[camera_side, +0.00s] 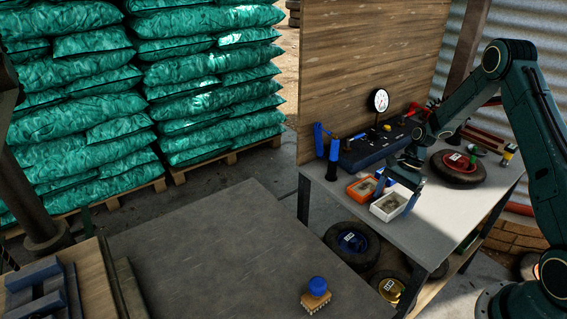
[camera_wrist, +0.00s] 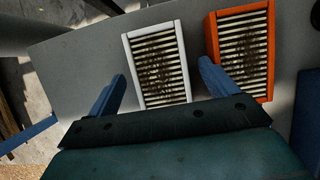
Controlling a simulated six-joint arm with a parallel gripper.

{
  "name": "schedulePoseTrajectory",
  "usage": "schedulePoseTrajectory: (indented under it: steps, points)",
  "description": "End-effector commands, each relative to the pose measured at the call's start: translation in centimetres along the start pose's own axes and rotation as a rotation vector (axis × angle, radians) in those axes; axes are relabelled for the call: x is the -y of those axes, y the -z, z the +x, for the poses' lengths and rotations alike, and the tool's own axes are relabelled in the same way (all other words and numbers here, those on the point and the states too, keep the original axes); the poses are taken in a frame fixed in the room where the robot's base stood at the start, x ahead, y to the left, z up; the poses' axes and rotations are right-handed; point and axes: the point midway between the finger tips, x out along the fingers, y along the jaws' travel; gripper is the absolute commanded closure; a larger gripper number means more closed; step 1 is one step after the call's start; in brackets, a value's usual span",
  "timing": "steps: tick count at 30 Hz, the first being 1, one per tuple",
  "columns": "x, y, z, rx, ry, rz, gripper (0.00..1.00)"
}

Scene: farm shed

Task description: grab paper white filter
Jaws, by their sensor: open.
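The white-framed paper filter (camera_side: 389,206) lies on the grey workbench near its left front edge. In the wrist view the white filter (camera_wrist: 157,64) shows its pleats with dark dirt in the middle. An orange-framed filter (camera_side: 363,189) lies beside it, and it is at the right in the wrist view (camera_wrist: 243,46). My gripper (camera_side: 388,184) is above the filters, pointing down. In the wrist view its two blue fingers (camera_wrist: 161,80) are spread apart with nothing held between them. The white filter appears between and beyond the fingertips; the exact height gap is unclear.
A wheel (camera_side: 458,168) lies on the workbench (camera_side: 445,222) right of the filters. A dark blue box (camera_side: 370,150) and a round gauge (camera_side: 379,100) stand behind. A blue-handled brush (camera_side: 316,293) rests on the nearer dark table (camera_side: 220,255). More wheels sit under the workbench.

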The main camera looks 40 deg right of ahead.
Motion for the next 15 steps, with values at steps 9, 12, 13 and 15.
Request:
schedulePoseTrajectory:
  steps: [9, 12, 13, 15]
  points:
    - [0.0, 0.01, -0.04, 0.0, 0.0, 0.0, 0.38]
    - [0.0, 0.01, -0.05, 0.0, 0.0, 0.0, 0.58]
    - [0.0, 0.01, -0.05, 0.0, 0.0, 0.0, 0.64]
    - [0.0, 0.01, -0.06, 0.0, 0.0, 0.0, 0.64]
